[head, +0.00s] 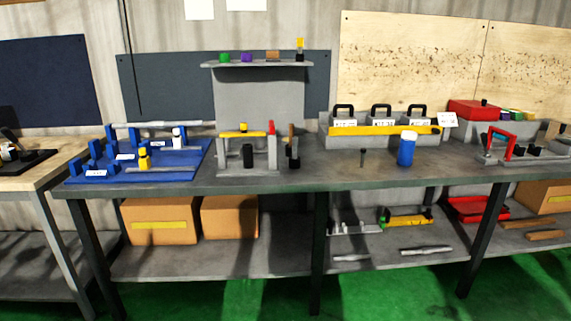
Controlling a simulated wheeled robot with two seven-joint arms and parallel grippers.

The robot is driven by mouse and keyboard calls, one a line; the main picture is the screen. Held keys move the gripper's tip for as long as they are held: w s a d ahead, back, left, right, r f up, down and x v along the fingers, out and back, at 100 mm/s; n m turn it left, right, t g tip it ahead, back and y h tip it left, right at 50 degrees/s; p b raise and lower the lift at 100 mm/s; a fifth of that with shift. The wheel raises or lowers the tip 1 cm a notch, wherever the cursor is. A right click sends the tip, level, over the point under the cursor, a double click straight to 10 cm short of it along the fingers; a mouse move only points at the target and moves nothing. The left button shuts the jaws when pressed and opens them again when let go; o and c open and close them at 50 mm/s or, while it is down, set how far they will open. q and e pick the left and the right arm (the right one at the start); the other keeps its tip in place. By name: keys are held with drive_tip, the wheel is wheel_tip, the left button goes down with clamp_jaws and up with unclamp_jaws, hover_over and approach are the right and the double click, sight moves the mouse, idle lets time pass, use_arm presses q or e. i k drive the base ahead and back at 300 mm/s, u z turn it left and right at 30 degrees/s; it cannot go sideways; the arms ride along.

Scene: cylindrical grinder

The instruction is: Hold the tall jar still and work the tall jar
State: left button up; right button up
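A blue upright cylinder with a white top (407,150) stands on the grey workbench (330,172), right of its middle. It is the thing in view that looks most like the tall jar. Nothing touches it, and its white top sits on it. Neither of my grippers is in view.
Behind is a grey rack with a yellow bar (385,130). A red-handled tool (499,142) is to the right. A grey fixture (247,152) and blue fixture (135,160) stand left. The bench front near the jar is clear.

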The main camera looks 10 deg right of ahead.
sight(406, 149)
drive_tip(key=z, duration=0.1)
drive_tip(key=i, duration=0.55)
drive_tip(key=z, duration=1.6)
drive_tip(key=i, duration=1.75)
drive_tip(key=u, duration=1)
